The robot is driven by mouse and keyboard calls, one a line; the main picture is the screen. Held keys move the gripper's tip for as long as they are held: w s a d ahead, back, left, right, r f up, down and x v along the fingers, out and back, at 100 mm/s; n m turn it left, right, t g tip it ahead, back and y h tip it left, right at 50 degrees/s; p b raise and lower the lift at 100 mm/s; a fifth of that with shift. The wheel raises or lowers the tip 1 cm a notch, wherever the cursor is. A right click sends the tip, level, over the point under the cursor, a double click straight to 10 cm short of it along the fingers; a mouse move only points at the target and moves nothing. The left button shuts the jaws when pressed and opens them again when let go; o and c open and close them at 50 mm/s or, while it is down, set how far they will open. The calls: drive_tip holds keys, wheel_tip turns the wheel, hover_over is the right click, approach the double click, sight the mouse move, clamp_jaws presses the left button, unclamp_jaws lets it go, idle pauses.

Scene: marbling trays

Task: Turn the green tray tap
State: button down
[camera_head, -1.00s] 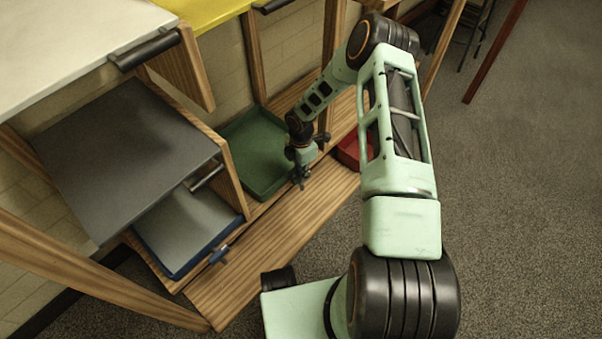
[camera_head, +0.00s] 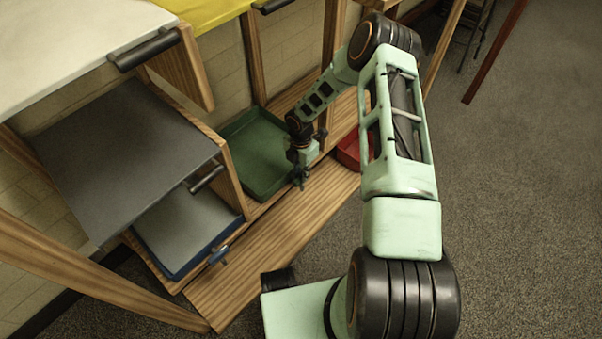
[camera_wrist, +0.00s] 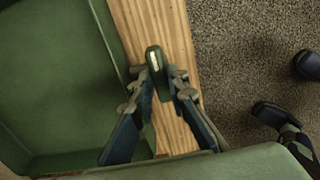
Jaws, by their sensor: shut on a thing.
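The green tray (camera_head: 262,158) sits on the low wooden shelf and fills the left of the wrist view (camera_wrist: 60,75). Its green tap handle (camera_wrist: 154,60) stands out past the tray's front wall, over the wooden board, with a pale mark on top. My gripper (camera_wrist: 160,85) points down at the tap with its two fingertips on either side of the handle, shut on it. In the head view my gripper (camera_head: 300,178) is at the tray's front right corner, and the tap there is hidden by it.
A blue-rimmed tray (camera_head: 185,232) with a blue tap (camera_head: 219,256) stands to the left, below a grey panel (camera_head: 125,160). A red tray (camera_head: 350,150) is to the right, partly behind my arm. The wooden board (camera_head: 270,240) in front is clear.

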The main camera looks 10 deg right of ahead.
drive_tip(key=c, duration=1.9)
unclamp_jaws()
drive_tip(key=shift+r, duration=0.1)
wheel_tip(320, 180, up, 12)
drive_tip(key=shift+f, duration=0.1)
